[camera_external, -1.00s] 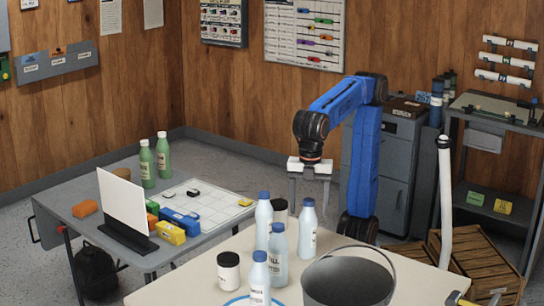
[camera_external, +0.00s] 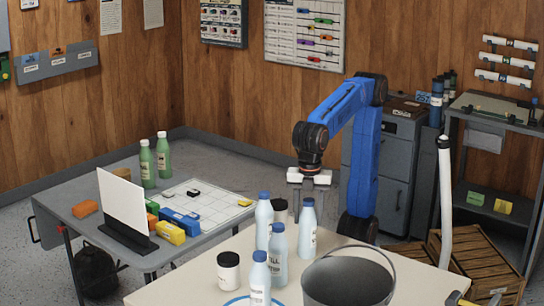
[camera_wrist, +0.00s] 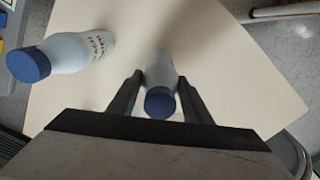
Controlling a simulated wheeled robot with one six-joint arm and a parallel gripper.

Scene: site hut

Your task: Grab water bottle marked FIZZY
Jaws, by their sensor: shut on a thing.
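My gripper (camera_external: 308,200) is shut on a pale bottle (camera_external: 307,241) with a blue cap, which stands upright on the light table (camera_external: 190,270). In the wrist view this bottle (camera_wrist: 160,70) sits between the two dark fingers, cap towards the camera. Its label is too small to read in the external view and hidden in the wrist view. Other pale blue-capped bottles stand to its left: a tall one (camera_external: 264,228), one with a label ending in "ILL" (camera_external: 277,262), and one in front (camera_external: 259,285). A neighbouring bottle (camera_wrist: 75,52) shows at left in the wrist view.
A grey bucket (camera_external: 347,286) stands right in front of the held bottle. A white jar with a dark lid (camera_external: 228,272) is at the left, and another dark-lidded jar (camera_external: 281,211) is close beside the bottles. A grey table (camera_external: 75,215) with green bottles (camera_external: 163,156) is further left.

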